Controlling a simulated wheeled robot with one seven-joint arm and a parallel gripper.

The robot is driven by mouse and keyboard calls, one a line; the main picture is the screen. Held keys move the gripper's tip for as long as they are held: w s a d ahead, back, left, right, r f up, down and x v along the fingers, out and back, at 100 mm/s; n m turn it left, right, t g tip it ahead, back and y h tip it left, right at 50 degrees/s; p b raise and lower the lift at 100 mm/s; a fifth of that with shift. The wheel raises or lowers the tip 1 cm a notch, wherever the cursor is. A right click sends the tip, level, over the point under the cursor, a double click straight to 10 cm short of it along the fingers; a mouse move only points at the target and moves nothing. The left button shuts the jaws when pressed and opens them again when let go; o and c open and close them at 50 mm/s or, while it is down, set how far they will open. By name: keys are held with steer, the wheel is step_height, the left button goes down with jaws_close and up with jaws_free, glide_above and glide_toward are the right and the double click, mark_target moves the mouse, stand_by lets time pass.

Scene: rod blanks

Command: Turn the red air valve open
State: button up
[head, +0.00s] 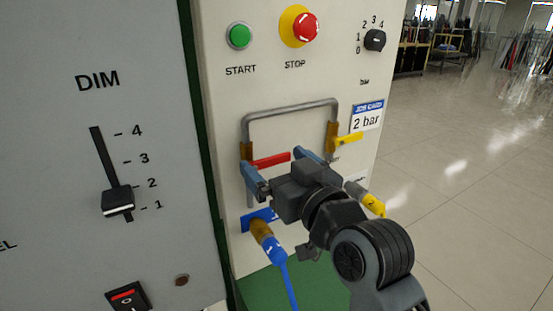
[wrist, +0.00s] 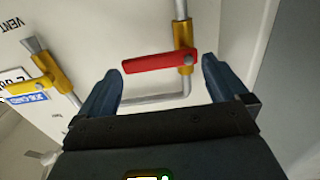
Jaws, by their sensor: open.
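The red air valve has a red lever (head: 270,159) on a brass body (head: 246,150), set on the left leg of a grey pipe loop on the panel. The lever lies roughly level, crosswise to the upright pipe. In the wrist view the red lever (wrist: 155,63) spans most of the gap between the blue fingertips, with the brass body (wrist: 184,38) near the right finger. My gripper (head: 274,161) is open and empty in front of the lever; it also shows in the wrist view (wrist: 162,70). I cannot tell whether a finger touches the lever.
A yellow-lever valve (head: 346,140) sits on the pipe's right leg, beside a "2 bar" job card (head: 367,117). Below are a blue hose plug (head: 262,232) and a yellow-tipped plug (head: 372,203). START (head: 239,36) and STOP (head: 305,27) buttons are above. Open floor lies right.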

steer(key=shift+w+a, duration=0.25)
steer(key=shift+c, duration=0.5)
steer(key=c, duration=1.1)
steer(key=shift+n+b, duration=0.4)
steer(key=shift+s+a+r+n+b, duration=0.5)
steer(key=shift+n+b, duration=1.1)
steer(key=shift+n, duration=1.25)
steer(key=shift+s+a+r+n+b, duration=0.25)
steer(key=shift+a+n+b, duration=0.35)
steer(key=shift+n+b, duration=1.65)
steer(key=shift+s+a+r+n+b, duration=0.45)
steer(key=shift+n+b, duration=0.45)
steer(key=shift+n, duration=2.6)
steer(key=shift+a+f, duration=0.15)
